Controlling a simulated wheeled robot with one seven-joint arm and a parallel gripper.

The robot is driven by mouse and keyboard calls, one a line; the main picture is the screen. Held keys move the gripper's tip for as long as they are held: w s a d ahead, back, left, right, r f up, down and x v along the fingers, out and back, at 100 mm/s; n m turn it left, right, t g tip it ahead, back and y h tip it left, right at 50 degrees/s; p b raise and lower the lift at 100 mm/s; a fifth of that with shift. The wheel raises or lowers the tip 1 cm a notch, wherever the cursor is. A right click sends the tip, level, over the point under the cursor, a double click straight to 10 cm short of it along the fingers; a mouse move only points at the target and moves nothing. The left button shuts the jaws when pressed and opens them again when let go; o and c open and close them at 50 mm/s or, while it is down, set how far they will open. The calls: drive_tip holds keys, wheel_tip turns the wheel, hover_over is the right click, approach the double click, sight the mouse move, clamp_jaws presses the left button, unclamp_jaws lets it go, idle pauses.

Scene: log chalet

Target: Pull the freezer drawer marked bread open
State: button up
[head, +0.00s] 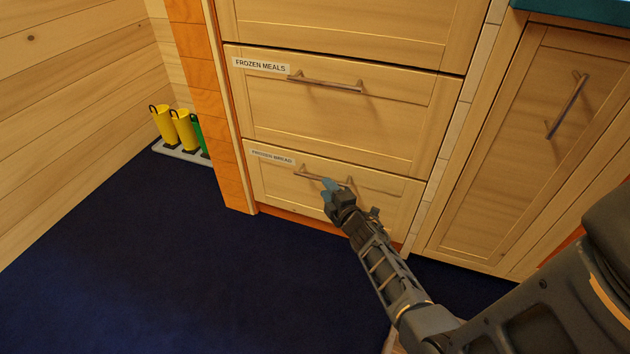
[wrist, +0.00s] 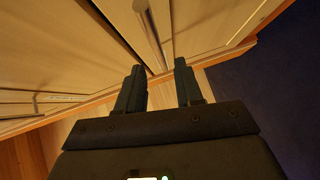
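The drawer labelled "FROZEN BREAD" (head: 280,182) is the lowest of the wooden drawers in the head view and looks shut. Its metal bar handle (head: 309,176) runs across its upper part. My gripper (head: 329,186) is at this handle, hiding part of it. In the wrist view my gripper (wrist: 159,65) is open, with its two dark fingers apart. A handle bar (wrist: 148,25) shows just ahead, in line with the gap between the fingers. I cannot tell whether the fingers touch it.
The "FROZEN MEALS" drawer (head: 330,110) is shut directly above. A cabinet door (head: 530,150) stands to the right. Yellow boots (head: 183,128) stand on a tray by the left wall. The dark blue floor (head: 200,285) in front is clear.

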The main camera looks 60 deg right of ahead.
sight(319, 178)
drive_tip(key=shift+b+x, duration=1.55)
drive_tip(key=shift+x, duration=1.75)
drive_tip(key=shift+c, duration=0.3)
clamp_jaws()
